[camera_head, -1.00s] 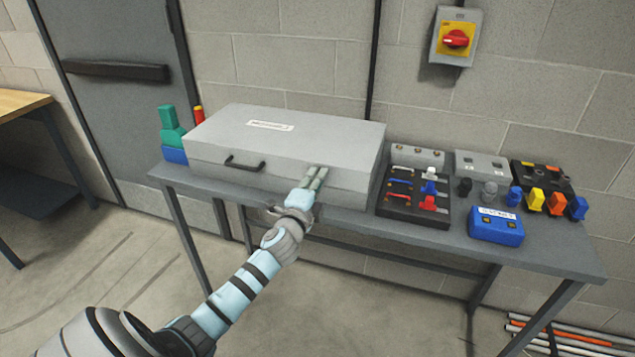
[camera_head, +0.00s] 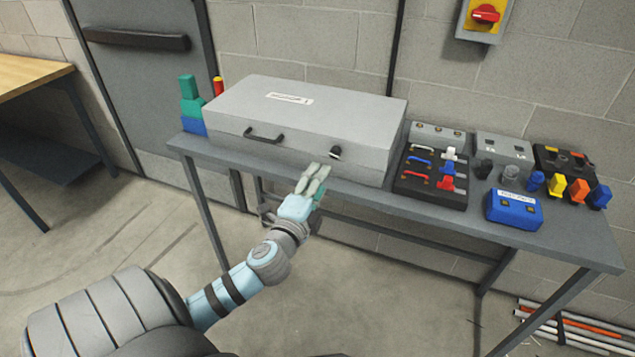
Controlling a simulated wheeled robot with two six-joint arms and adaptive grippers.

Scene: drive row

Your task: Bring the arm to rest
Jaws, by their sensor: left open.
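My left arm comes in from the lower left. My left gripper (camera_head: 314,180) is open and empty, in front of the grey case and just in front of the table's front edge. My right gripper is not in view.
The grey table (camera_head: 560,235) also bears a black tray of coloured parts (camera_head: 430,190), a blue box (camera_head: 513,209) and several coloured plugs. A wooden table (camera_head: 30,72) is at left. Floor before the table is clear.

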